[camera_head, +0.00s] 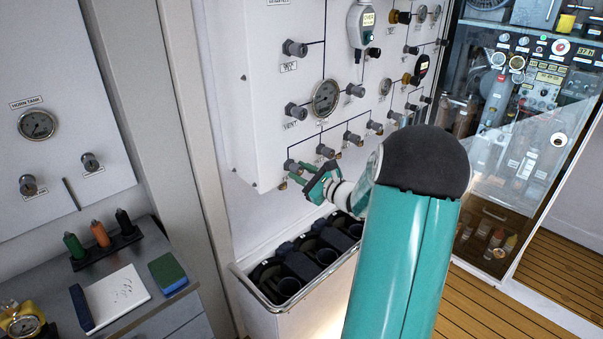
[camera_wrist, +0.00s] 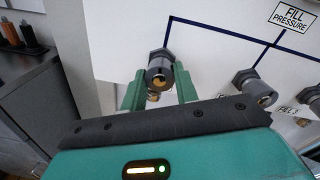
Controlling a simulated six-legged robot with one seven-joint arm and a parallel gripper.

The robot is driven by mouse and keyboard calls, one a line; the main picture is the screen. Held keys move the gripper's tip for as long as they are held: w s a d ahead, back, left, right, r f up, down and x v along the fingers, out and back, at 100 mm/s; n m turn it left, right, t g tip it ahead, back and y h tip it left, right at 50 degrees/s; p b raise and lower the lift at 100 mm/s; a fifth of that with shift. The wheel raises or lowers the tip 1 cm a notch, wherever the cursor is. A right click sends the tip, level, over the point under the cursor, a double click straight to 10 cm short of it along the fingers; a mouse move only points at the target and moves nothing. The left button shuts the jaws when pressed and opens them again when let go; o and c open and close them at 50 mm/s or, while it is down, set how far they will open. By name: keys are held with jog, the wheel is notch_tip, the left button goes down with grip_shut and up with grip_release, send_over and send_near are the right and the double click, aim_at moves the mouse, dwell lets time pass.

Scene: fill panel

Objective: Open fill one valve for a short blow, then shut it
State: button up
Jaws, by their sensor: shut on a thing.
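The white fill panel (camera_head: 262,120) carries a row of grey valve knobs along its lower edge. The leftmost knob (camera_head: 291,166), at the lower left corner, is where my gripper (camera_head: 303,174) is. In the wrist view this knob (camera_wrist: 159,70) sits between the two green fingers of my gripper (camera_wrist: 160,88), which are shut on it. A brass fitting (camera_wrist: 153,97) shows just below the knob. The knob's own label is hidden, so I cannot read its number. How far the knob is turned cannot be told.
A neighbouring knob (camera_wrist: 250,87) is close on the right, under the "FILL PRESSURE" label (camera_wrist: 292,18). A gauge (camera_head: 326,98) is above. A bin of dark cylinders (camera_head: 290,284) stands below the gripper. A bench with coloured bottles (camera_head: 100,234) is at left.

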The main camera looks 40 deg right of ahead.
jog(key=n, duration=0.4)
jog(key=shift+r, duration=0.1)
jog(key=n, duration=0.3)
jog(key=shift+d+n+h, duration=0.1)
jog(key=shift+n+h, duration=0.2)
jog(key=shift+n, duration=0.1)
jog(key=n, duration=0.4)
jog(key=shift+r, duration=0.1)
jog(key=n, duration=0.4)
jog(key=shift+h, duration=0.3)
jog(key=shift+n, duration=0.3)
jog(key=o, duration=0.9)
jog(key=shift+s+r, duration=0.1)
jog(key=shift+s, duration=0.05)
jog(key=shift+o, duration=0.3)
jog(key=s, duration=1.3)
jog(key=shift+s+r, duration=0.25)
